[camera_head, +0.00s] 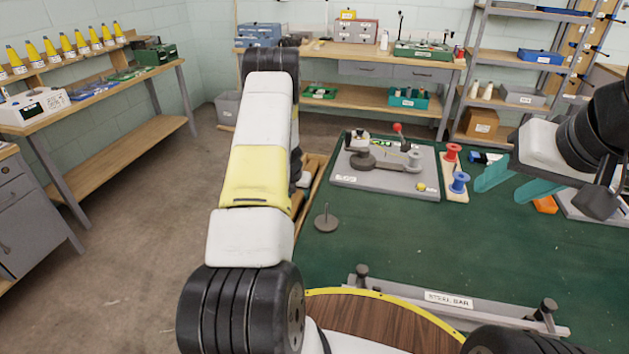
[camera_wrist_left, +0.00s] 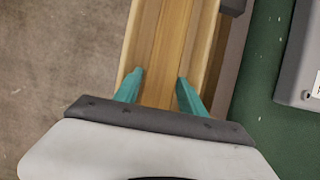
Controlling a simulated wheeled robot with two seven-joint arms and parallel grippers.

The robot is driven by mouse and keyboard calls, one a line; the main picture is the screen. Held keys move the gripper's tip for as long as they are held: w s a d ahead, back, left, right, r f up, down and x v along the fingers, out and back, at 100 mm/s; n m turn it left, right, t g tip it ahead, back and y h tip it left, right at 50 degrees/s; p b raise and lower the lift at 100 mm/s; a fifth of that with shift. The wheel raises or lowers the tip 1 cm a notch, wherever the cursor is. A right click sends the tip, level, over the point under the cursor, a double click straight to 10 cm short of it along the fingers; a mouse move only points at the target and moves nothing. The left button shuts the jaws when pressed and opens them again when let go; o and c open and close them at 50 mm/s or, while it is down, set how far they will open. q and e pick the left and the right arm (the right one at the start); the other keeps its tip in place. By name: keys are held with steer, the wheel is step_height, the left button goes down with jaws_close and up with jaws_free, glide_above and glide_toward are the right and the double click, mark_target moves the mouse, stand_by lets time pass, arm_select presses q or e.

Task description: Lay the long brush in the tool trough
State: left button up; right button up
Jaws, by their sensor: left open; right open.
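The wooden tool trough (camera_wrist_left: 207,45) runs lengthwise below my left gripper (camera_wrist_left: 158,80) in the left wrist view. The gripper is open, its two teal fingers apart with only bare wood showing between them. In the head view, part of the trough (camera_head: 319,163) shows at the left edge of the green table, mostly hidden behind my left arm, which also hides that gripper's fingers. I cannot make out the long brush in either view. My right gripper (camera_head: 514,184) is open over the table's right side, its teal fingers apart.
A grey plate (camera_head: 350,181) with a lever device stands beside the trough. A spool rack (camera_head: 452,188) is right of it. A small weighted post (camera_head: 326,221) stands nearer, and a steel bar (camera_head: 460,303) lies in front. The green table (camera_head: 400,245) is clear between them.

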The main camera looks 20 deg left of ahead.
arm_select(q)
steer(key=s+d+r+m+h, duration=0.1)
steer(key=s+d+r+m, duration=0.45)
steer(key=r, duration=0.65)
steer(key=s+d+r+m+t+h, duration=0.1)
steer(key=s+d+r+m, duration=0.4)
steer(key=r, duration=0.6)
steer(key=s+d+r+m+h, duration=0.1)
steer(key=s+d+r+m, duration=0.5)
steer(key=r, duration=0.6)
steer(key=s+d+r+m, duration=0.1)
steer(key=s+r+m, duration=0.3)
steer(key=s+m, duration=0.6)
steer(key=s+d+r+m, duration=0.2)
steer(key=s+r+m, duration=0.1)
steer(key=s+m, duration=0.7)
steer(key=shift+s+r+m+t+y, duration=0.3)
steer(key=shift+s+r+m+t, duration=0.05)
steer(key=shift+s+m+t, duration=0.1)
steer(key=shift+d, duration=0.1)
